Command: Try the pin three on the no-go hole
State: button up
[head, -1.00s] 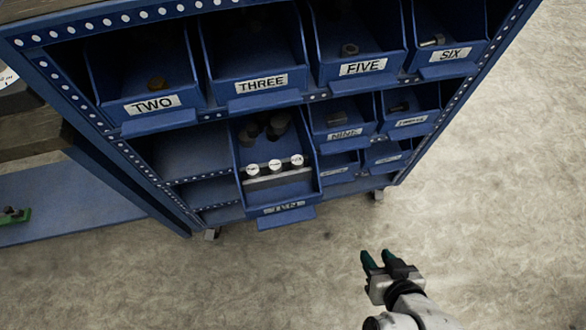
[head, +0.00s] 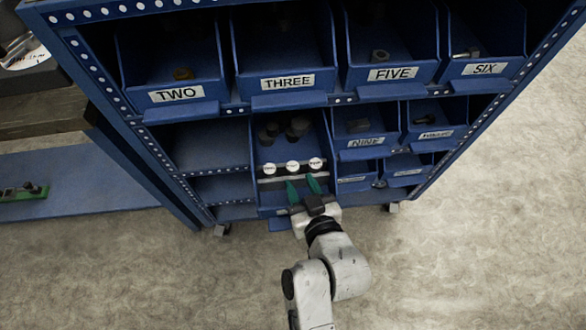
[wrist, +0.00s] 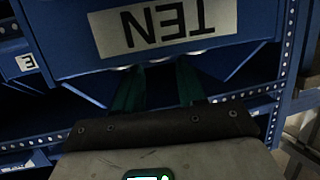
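Three round white-capped pieces, at left (head: 269,169), middle (head: 292,166) and right (head: 315,164), stand in a row on a grey rail in a pulled-out blue bin (head: 258,195). Their cap marks are too small to read, so I cannot tell which is pin three. My gripper (head: 302,184) is at the bin's front, its two green fingers apart with nothing visible between them. In the wrist view the fingers point at the bin, whose label reads TEN upside down (wrist: 165,27); only slivers of the caps show past its edge. I cannot make out a no-go hole.
Dark lumps (head: 285,128) lie at the back of the pulled-out bin. Labelled bins TWO (head: 177,93), THREE (head: 287,81), FIVE (head: 392,73) and SIX (head: 485,69) overhang above. A green block (head: 20,192) with dark pieces lies at far left. The floor in front is free.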

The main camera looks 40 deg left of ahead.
aim_at(294, 169)
jog(key=x, duration=0.5)
jog(key=shift+w+r, duration=0.15)
jog(key=shift+r, duration=0.1)
grip_shut()
